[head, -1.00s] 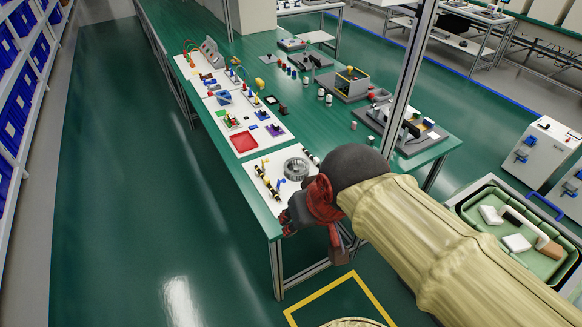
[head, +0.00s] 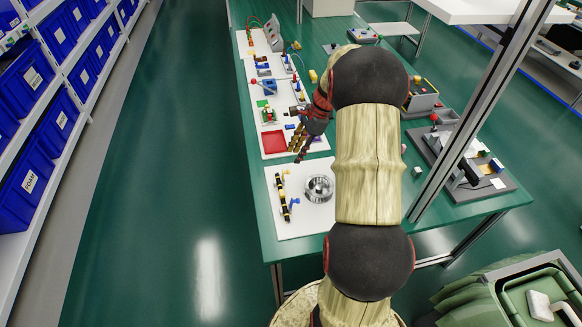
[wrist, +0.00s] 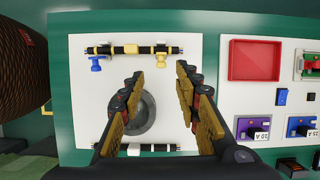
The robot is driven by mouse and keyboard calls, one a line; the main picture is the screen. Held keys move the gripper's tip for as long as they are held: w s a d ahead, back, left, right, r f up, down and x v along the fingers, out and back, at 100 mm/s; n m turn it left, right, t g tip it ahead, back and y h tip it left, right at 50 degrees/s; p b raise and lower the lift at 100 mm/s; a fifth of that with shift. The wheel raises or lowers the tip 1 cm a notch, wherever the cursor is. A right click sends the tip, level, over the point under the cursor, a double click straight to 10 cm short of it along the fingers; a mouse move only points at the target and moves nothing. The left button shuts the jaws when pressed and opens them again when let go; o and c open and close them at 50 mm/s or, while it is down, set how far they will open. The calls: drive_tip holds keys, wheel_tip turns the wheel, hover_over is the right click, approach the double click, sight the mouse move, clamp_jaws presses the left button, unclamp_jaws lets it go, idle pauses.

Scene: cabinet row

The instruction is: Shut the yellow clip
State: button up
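The yellow clip (wrist: 160,60) sits at the right end of a black rod (wrist: 130,49) on a white board in the wrist view, with its tab sticking out to the side of the rod. Whether its lever is open or closed is too small to tell. In the head view, the rod (head: 283,198) lies along the left part of the board. My gripper (wrist: 159,74) is open and empty; in the wrist view the clip shows beyond its fingertips, between them. In the head view, my gripper (head: 302,143) is above the bench, near the red tray.
A blue clip (wrist: 97,64) is on the same rod, to the left. A round metal part (wrist: 135,113) lies on the white board (wrist: 85,125), partly behind the left finger. A red tray (wrist: 256,60) and several coloured parts are on the neighbouring board to the right.

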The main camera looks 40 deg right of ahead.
drive_tip(key=shift+m, duration=0.3)
drive_tip(key=b+x, duration=0.1)
drive_tip(key=x, duration=0.4)
drive_tip(key=d+b+x, duration=0.1)
drive_tip(key=x, duration=0.2)
drive_tip(key=shift+s+f+b, duration=0.1)
drive_tip(key=shift+f+b, duration=0.25)
drive_tip(key=shift+f, duration=0.05)
drive_tip(key=shift+c, duration=1.1)
clamp_jaws()
